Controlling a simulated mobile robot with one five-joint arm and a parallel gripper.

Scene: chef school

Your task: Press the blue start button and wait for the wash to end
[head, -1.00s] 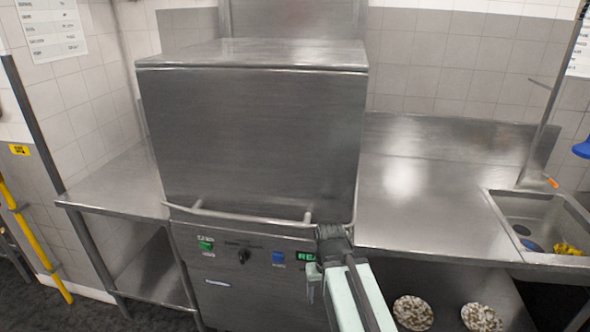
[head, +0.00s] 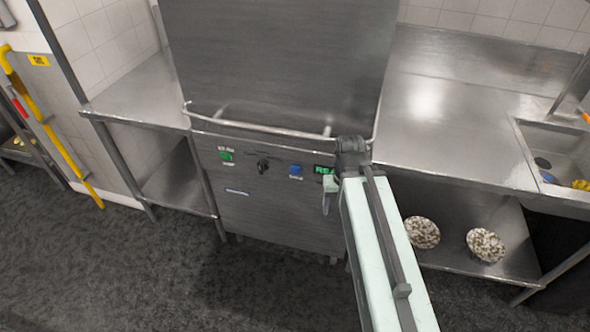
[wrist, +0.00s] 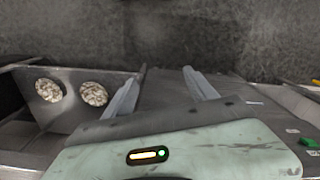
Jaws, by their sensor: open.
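The dishwasher (head: 285,65) is a steel hood machine with its hood down and a bar handle across the front. On its front panel, the blue start button (head: 295,170) sits between a black knob (head: 262,166) and a green-lit display (head: 323,169). The display starts with "REA"; my arm hides the rest. A green button (head: 226,155) is at the panel's left. My gripper (wrist: 160,92) is open and empty in the wrist view. In the head view my arm covers most of it, to the right of the blue button, apart from it.
Steel counters flank the machine, the left one (head: 140,95) bare. A sink (head: 560,150) is at the far right. Two speckled round items (head: 421,232) lie on the right lower shelf. A yellow pole (head: 55,140) stands at left. The dark floor (head: 150,270) in front is clear.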

